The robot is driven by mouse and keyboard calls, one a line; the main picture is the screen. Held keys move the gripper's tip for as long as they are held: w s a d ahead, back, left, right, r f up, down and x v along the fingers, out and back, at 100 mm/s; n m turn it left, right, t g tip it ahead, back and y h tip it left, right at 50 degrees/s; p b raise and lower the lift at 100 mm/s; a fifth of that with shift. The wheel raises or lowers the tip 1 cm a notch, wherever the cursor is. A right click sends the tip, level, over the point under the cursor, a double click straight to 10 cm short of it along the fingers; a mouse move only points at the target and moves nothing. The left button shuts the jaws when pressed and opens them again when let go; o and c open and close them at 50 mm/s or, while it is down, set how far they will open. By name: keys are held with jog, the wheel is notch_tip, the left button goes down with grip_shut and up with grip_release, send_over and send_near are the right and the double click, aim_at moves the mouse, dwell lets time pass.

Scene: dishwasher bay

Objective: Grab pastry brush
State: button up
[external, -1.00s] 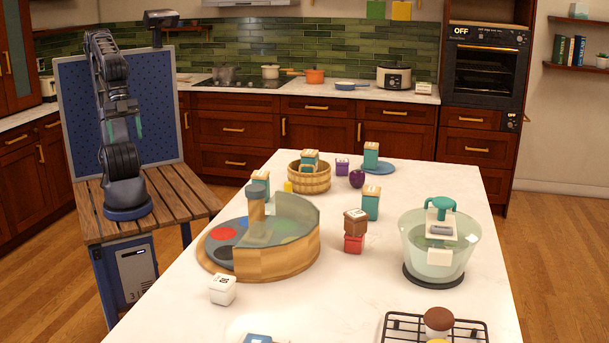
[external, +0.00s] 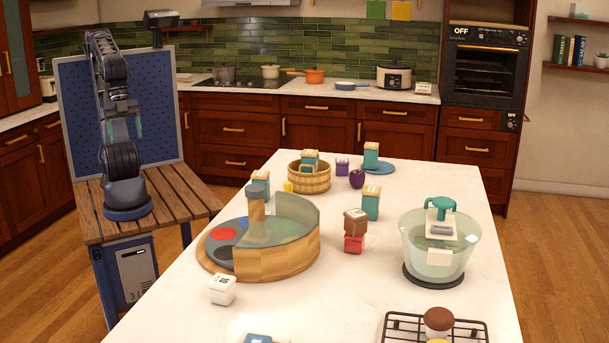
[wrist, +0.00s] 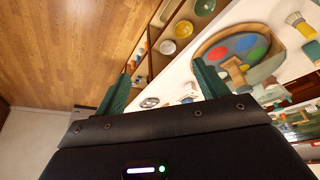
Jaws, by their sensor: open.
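A brush-like thing with pale yellow bristles (wrist: 294,19), seemingly the pastry brush, lies at the top right of the wrist view, beyond the round palette-like board. I cannot pick it out surely in the external view. My gripper (wrist: 161,70) has its two green fingers spread wide with nothing between them. In the external view my gripper (external: 138,127) hangs beside the arm above the slatted wooden stand, well away from the white table.
The white table (external: 375,290) holds a round board with a curved wooden wall (external: 290,258), a clear bowl (external: 414,252), a wooden tub (external: 322,182), several small boxes and a black wire rack (external: 396,322). Wooden floor separates the stand from the back cabinets.

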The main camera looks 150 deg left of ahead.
jog(key=shift+c, duration=0.4)
jog(key=c, duration=0.4)
jog(key=w+a, duration=0.8)
jog(key=w, duration=0.2)
send_near(288, 189)
jog(key=s+a, duration=0.1)
jog(key=shift+s+x, duration=0.1)
jog(key=shift+x, duration=2.55)
jog(key=shift+s+x, duration=0.15)
jog(key=shift+x, duration=2.55)
